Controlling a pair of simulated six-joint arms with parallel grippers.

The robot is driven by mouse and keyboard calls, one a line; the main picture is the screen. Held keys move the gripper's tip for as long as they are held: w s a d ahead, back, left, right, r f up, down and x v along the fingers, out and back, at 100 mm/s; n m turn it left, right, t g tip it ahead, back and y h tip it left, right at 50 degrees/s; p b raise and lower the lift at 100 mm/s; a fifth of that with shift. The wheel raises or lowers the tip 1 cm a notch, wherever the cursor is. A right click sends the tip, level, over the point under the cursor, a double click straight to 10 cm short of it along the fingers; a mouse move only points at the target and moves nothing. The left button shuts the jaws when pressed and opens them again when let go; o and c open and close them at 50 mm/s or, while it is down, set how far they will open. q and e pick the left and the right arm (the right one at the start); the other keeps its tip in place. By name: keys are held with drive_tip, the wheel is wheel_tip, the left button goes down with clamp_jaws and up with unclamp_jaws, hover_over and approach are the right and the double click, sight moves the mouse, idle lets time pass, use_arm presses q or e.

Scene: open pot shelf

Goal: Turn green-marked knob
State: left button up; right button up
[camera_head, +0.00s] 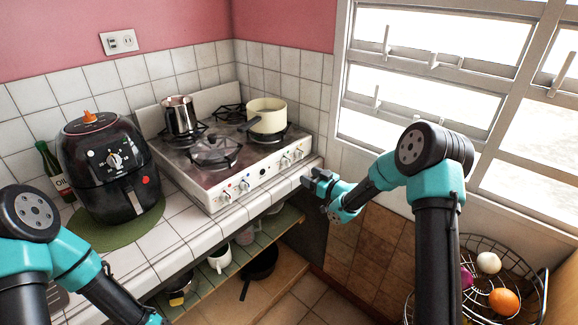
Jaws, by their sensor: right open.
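The stove (200,185) stands on the tiled counter, with a row of several pale knobs along its front panel. Two knobs are at the left of the panel, at its left end (227,197) and beside that (245,185). Two more are at the right, one inner (285,162) and one at the end (298,154). Small coloured marks show by them, but they are too small to tell which is green. My right gripper (309,180) is open and empty, in front of the stove's right end, apart from the knobs. My left gripper is beyond the lower edge.
A black air fryer (105,165) and an oil bottle (50,168) stand left. A wire fruit basket (515,270) is lower right. Open shelves lie below the counter.

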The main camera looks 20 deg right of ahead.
sight(289, 165)
drive_tip(key=x, duration=1.1)
drive_tip(key=shift+d, duration=0.1)
drive_tip(key=shift+c, duration=0.4)
drive_tip(key=c, duration=0.8)
